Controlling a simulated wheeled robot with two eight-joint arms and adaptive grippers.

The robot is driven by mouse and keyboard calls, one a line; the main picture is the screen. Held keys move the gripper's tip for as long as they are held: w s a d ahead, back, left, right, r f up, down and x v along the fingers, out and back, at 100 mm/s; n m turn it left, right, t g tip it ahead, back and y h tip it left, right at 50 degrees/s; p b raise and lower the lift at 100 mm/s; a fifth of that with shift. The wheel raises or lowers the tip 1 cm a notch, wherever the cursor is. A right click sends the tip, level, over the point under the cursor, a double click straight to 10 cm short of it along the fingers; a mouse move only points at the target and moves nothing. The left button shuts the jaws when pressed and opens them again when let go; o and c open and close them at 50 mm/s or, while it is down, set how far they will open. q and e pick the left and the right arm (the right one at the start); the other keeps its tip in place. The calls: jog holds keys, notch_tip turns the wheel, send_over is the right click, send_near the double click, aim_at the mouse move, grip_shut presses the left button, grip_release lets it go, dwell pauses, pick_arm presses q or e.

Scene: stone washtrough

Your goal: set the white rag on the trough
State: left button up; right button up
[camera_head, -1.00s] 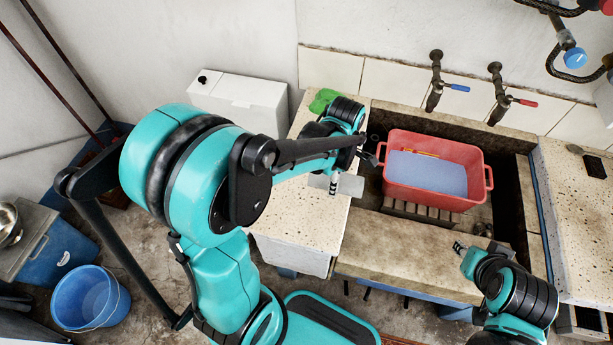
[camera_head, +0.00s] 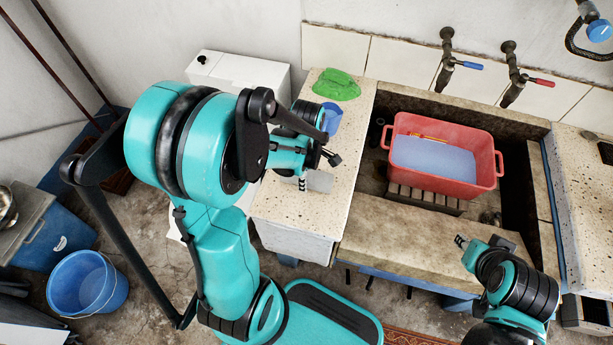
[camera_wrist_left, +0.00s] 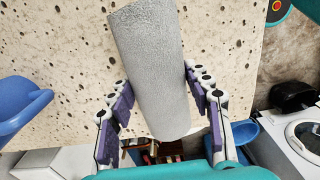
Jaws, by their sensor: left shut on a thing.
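In the left wrist view the rag (camera_wrist_left: 153,70) lies lengthwise between the purple-padded fingers. My left gripper (camera_head: 318,171) is shut on it, over the speckled left slab near its left side. I cannot tell whether the rag touches the slab. The left gripper (camera_wrist_left: 160,108) hides part of the rag in the head view. The stone trough (camera_head: 410,243) has a broad front ledge and a sunken basin. My right gripper (camera_head: 484,242) looks open and empty over the front ledge's right part.
A red tub (camera_head: 445,180) with bluish water fills much of the basin. A green cloth (camera_head: 337,85) and a blue cup (camera_head: 331,118) are at the slab's back. Taps (camera_head: 447,60) stick out above the basin. The slab's front right part is clear.

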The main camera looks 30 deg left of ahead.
pick_arm(q)
jog(key=shift+f, duration=0.1)
jog(key=o, duration=1.4)
